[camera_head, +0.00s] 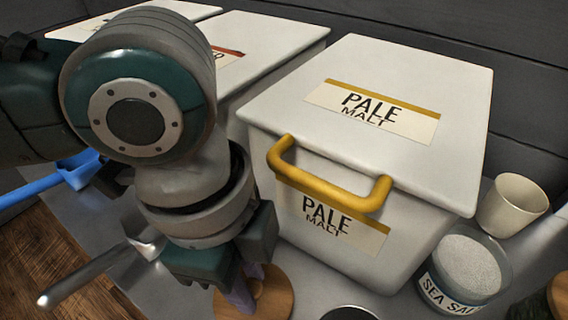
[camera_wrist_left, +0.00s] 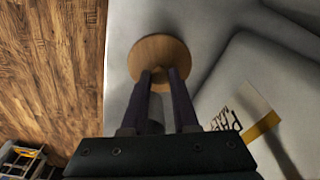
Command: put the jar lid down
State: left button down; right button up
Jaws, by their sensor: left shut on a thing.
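The jar lid is a round wooden disc (camera_head: 275,298), low in the middle of the head view, partly hidden by my left gripper. It also shows in the left wrist view (camera_wrist_left: 150,50), over the pale counter. My left gripper (camera_head: 248,282) is shut on the lid's knob, which is mostly hidden between the fingers (camera_wrist_left: 163,76). I cannot tell whether the lid touches the counter. A glass jar labelled SEA SALT (camera_head: 464,272) stands at the right, open at the top. My right gripper is not in view.
A white PALE MALT bin (camera_head: 335,225) with a yellow handle (camera_head: 330,178) stands just behind the lid. More bins (camera_head: 262,40) stand left. A white cup (camera_head: 512,205) is at the right. A metal-handled tool (camera_head: 90,275) and a blue tool (camera_head: 50,185) lie left.

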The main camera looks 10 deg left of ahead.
aim_at(274, 296)
pick_arm(q)
notch_tip(274, 296, down, 4)
jog(key=shift+r+b, duration=0.2)
jog(key=shift+b, duration=0.65)
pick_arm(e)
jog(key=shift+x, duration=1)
pick_arm(q)
jog(key=shift+r, duration=0.1)
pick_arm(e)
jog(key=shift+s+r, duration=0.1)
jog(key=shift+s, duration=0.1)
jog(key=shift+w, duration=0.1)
pick_arm(q)
jog(key=c, duration=0.7)
grip_release()
